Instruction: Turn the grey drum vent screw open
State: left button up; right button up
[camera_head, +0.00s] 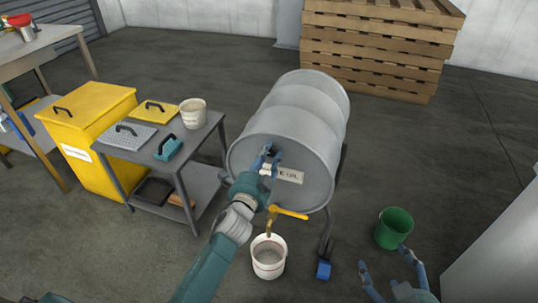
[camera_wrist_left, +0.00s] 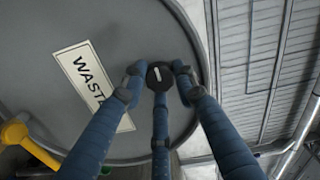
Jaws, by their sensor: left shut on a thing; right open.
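The grey drum (camera_head: 300,115) lies on its side with its round end facing me. Its vent screw, a black round knob with a pale mark (camera_wrist_left: 160,76), sits on the end face beside the white waste label (camera_wrist_left: 92,85). My left gripper (camera_head: 271,157) is shut on the vent screw, its blue fingers around the knob in the left wrist view (camera_wrist_left: 158,82). The gripper hides the knob in the head view. My right gripper (camera_head: 392,275) is open and empty at the lower right.
A yellow-handled tap (camera_head: 288,212) juts from the drum's lower end above a white bucket (camera_head: 268,257). A green bucket (camera_head: 394,228) stands on the floor to the right. A grey cart (camera_head: 187,163) and a yellow bin (camera_head: 85,140) stand left. Pallets (camera_head: 380,50) are stacked behind.

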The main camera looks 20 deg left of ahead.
pick_arm(q)
jog(key=shift+s+d+f, duration=0.1)
jog(key=shift+d+f, duration=0.05)
jog(key=shift+d, duration=0.25)
jog(key=o, duration=1)
jog(key=shift+o, duration=0.7)
jog(key=shift+a, duration=0.15)
jog(key=shift+s, duration=0.3)
jog(key=s, duration=1.1)
jog(key=shift+s+a, duration=0.15)
